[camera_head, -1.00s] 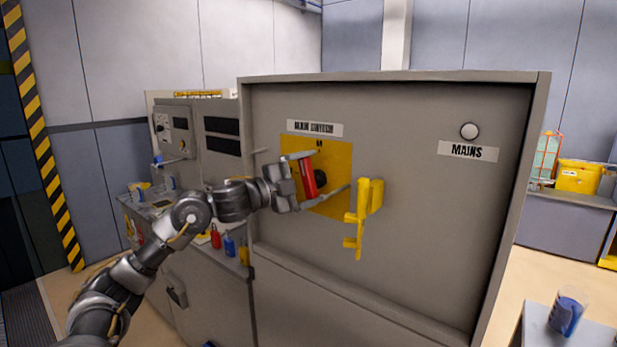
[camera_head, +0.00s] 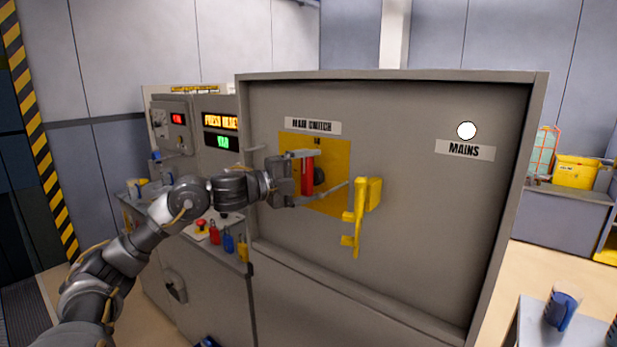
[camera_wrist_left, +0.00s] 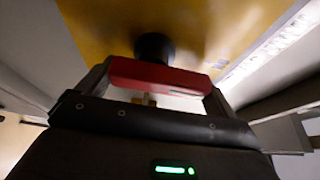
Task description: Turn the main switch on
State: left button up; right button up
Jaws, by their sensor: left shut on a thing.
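The main switch has a red handle (camera_head: 307,174) on a black hub (camera_head: 319,176), mounted on a yellow plate (camera_head: 335,195) under a "MAIN SWITCH" label (camera_head: 313,126). The handle stands about upright in the head view. My left gripper (camera_head: 308,178) is shut on the handle, one finger above it and one below. In the left wrist view the red handle (camera_wrist_left: 158,74) lies across between the fingers, with the black hub (camera_wrist_left: 154,47) behind it. The round MAINS lamp (camera_head: 467,131) glows white. My right gripper is not in view.
A yellow bracket-like part (camera_head: 362,215) sticks out of the cabinet front (camera_head: 420,220), just right of the switch plate. Displays (camera_head: 221,122) on the panel at left are lit. Red and blue items (camera_head: 228,243) stand on the ledge below. A blue cup (camera_head: 561,308) stands at the lower right.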

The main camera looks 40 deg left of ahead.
pick_arm(q)
jog(key=o, duration=0.7)
jog(key=shift+c, duration=0.2)
jog(key=shift+s+a+f, duration=0.1)
jog(key=shift+s+a+f+b, duration=0.15)
jog(key=shift+s+b, duration=0.15)
jog(key=shift+b, duration=0.15)
jog(key=b+v, duration=0.9)
jog(key=v, duration=0.1)
jog(key=shift+r+b, duration=0.25)
jog(key=shift+b, duration=0.1)
